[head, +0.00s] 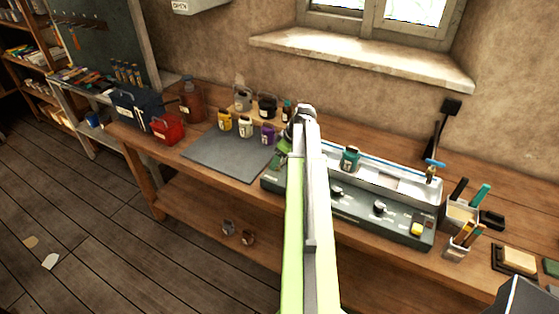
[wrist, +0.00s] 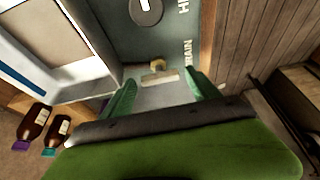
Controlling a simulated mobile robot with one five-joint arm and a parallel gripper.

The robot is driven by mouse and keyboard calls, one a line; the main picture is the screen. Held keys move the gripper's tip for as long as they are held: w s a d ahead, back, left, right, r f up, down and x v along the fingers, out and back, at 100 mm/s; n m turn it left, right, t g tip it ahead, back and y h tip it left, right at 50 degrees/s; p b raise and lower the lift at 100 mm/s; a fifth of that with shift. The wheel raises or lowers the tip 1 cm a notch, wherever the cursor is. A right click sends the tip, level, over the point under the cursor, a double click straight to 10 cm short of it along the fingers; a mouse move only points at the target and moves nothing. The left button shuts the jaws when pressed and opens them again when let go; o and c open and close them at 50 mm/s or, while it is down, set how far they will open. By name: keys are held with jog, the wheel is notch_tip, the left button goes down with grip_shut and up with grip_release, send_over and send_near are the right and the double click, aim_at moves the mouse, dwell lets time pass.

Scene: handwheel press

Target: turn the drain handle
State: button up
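The drain handle (wrist: 157,78) is a small tan bar with a round knob, low on the dark panel beside the printed word ending in "RAIN" in the wrist view. My gripper (wrist: 162,85) has its two green fingers apart, one on each side of the handle. The handle shows between and just beyond the fingertips; I cannot tell whether either finger touches it. In the head view my gripper (head: 281,153) is over the left end of the dark green panel (head: 350,214), where I cannot make out the handle.
Black knobs (head: 380,208) line the panel. A grey mat (head: 225,153) lies left of it, with small jars behind. Pen holders (head: 460,214) stand to the right.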

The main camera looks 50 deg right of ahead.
jog(key=c, duration=1.2)
jog(key=shift+o, duration=0.2)
jog(key=m, duration=0.1)
jog(key=m+h, duration=0.1)
jog(key=m, duration=0.1)
jog(key=shift+s+a, duration=0.1)
jog(key=shift+a, duration=0.15)
jog(key=m+h, duration=0.1)
jog(key=m, duration=0.2)
jog(key=m+h, duration=0.1)
jog(key=m, duration=0.1)
jog(key=shift+a+m, duration=0.2)
jog(key=shift+m, duration=0.2)
jog(key=m, duration=0.1)
jog(key=m+g+h, duration=0.1)
jog(key=m, duration=0.3)
jog(key=shift+w+a+g+h, duration=0.1)
jog(key=shift+w+g+h, duration=0.25)
jog(key=shift+g+h, duration=0.05)
jog(key=shift+w+m+g, duration=0.1)
jog(key=shift+m+g, duration=0.6)
jog(key=shift+m, duration=1.3)
